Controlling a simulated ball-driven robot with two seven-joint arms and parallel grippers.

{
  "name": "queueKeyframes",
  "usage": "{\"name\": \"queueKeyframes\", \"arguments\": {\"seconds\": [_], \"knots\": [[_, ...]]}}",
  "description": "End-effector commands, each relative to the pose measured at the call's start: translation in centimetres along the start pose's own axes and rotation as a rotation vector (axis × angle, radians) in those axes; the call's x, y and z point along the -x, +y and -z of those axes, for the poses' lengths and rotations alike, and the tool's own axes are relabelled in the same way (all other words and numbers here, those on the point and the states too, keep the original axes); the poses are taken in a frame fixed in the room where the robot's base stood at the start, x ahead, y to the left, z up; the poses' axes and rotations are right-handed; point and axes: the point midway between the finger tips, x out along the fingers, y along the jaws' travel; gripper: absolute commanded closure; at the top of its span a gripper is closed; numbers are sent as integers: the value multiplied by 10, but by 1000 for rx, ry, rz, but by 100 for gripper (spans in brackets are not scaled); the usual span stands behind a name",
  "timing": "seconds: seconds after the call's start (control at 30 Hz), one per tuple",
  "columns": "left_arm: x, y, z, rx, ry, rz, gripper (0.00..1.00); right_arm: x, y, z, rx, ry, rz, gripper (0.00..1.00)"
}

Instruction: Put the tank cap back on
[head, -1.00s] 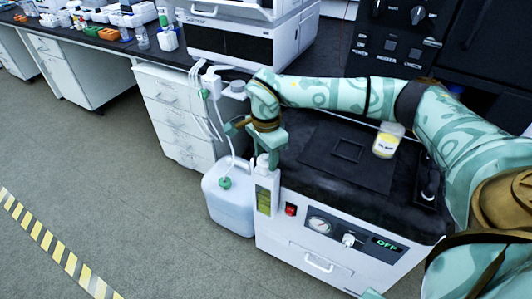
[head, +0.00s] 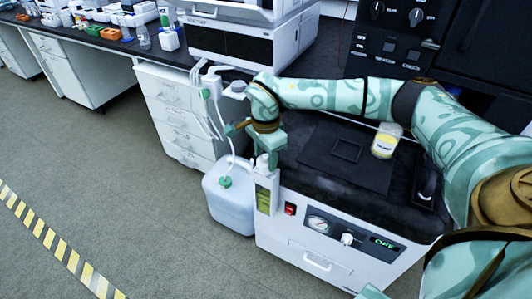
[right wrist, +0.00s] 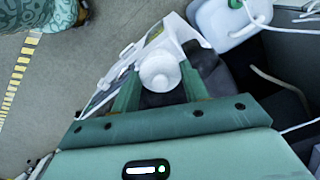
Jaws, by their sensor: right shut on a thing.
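My right gripper (head: 270,154) is at the front left corner of the white cabinet, over a narrow white tank (head: 263,194) with a yellow-green window. In the right wrist view its two green fingers (right wrist: 158,88) are shut on a round white cap (right wrist: 160,66). The cap sits at the tank's top; I cannot tell whether it touches the neck. In the head view a white rounded piece (head: 262,161) shows beside the fingers there. My left gripper is not in view.
A bluish jerrycan (head: 228,206) with a green fitting and tube stands on the floor left of the cabinet (head: 325,255). A yellow-and-white bottle (head: 386,140) stands on the cabinet's black top, close to my right arm. Floor in front is clear.

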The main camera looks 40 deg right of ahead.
Motion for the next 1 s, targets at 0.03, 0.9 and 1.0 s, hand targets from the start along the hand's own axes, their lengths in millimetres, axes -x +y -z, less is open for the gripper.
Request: {"name": "queueKeyframes", "arguments": {"seconds": [0.03, 0.9, 1.0], "knots": [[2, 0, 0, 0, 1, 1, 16, 1, 0, 0, 0, 0, 1, 80], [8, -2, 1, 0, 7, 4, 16, 0, 0, -1, 0, -1, 2, 80], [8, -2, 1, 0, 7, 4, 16, -1, 0, 0, 0, -1, 1, 80]]}}
